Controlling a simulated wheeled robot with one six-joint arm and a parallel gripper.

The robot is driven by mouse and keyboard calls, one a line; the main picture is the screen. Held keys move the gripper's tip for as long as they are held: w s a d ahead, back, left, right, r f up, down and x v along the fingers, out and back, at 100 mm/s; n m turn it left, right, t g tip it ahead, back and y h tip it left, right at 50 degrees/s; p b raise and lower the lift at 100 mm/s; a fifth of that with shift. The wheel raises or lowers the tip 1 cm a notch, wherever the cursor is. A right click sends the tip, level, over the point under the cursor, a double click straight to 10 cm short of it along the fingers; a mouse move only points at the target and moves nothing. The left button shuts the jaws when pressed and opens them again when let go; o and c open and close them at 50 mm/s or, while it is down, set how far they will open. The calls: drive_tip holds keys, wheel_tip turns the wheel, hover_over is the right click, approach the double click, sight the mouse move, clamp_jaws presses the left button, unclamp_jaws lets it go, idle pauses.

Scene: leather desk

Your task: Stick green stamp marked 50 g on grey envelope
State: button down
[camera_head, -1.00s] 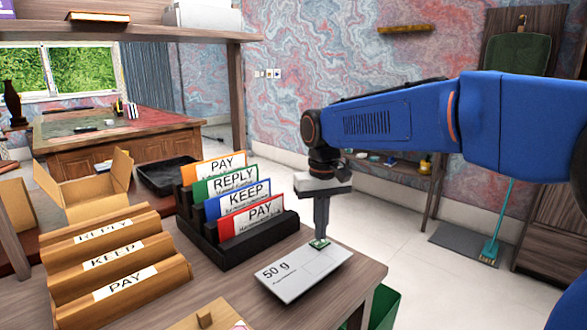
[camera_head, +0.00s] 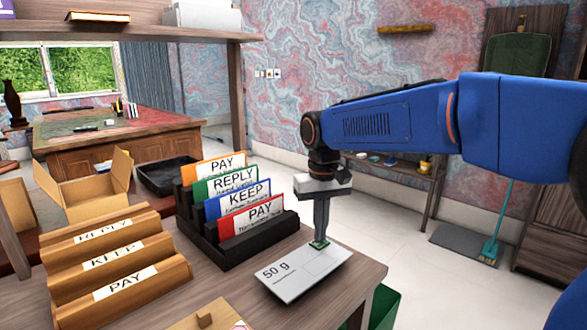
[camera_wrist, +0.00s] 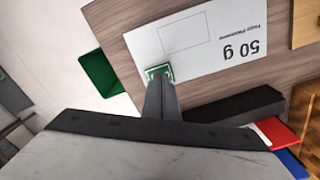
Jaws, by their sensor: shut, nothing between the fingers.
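The grey envelope (camera_head: 300,275), printed "50 g", lies flat near the desk's right front corner. It also shows upside down in the wrist view (camera_wrist: 208,45). The small green stamp (camera_wrist: 157,72) lies on the envelope at its corner away from the "50 g" print; its marking is too small to read. In the head view the stamp (camera_head: 319,245) sits right under my fingertips. My gripper (camera_head: 319,240) points straight down with its fingers shut and nothing held between them. The fingertips are at the stamp's edge and cover part of it; I cannot tell whether they touch it.
A black rack (camera_head: 258,242) with coloured PAY, REPLY and KEEP cards stands left of my gripper. A wooden sorter (camera_head: 115,270) stands further left. A green bin (camera_head: 384,308) is below the desk's right edge. An open cardboard box (camera_head: 92,185) is at the back left.

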drive_tip(key=shift+f, duration=0.4)
drive_tip(key=shift+r, duration=0.15)
idle(0.6)
wheel_tip(320, 180, up, 7)
idle(0.9)
drive_tip(key=s+d+f+m+t, duration=0.1)
drive_tip(key=s+d+f, duration=0.4)
drive_tip(key=s+d, duration=0.2)
drive_tip(key=s+d+f+m+t, duration=0.1)
drive_tip(key=s+d+f+t, duration=0.1)
drive_tip(key=s+d+f, duration=0.3)
drive_tip(key=s+d+f+m+t, duration=0.1)
drive_tip(key=s+d+f, duration=0.3)
drive_tip(key=s+d, duration=0.6)
drive_tip(key=s, duration=0.3)
drive_tip(key=shift+s+d+f+t, duration=0.15)
drive_tip(key=shift+s+f+t, duration=0.15)
drive_tip(key=shift+f+t, duration=0.1)
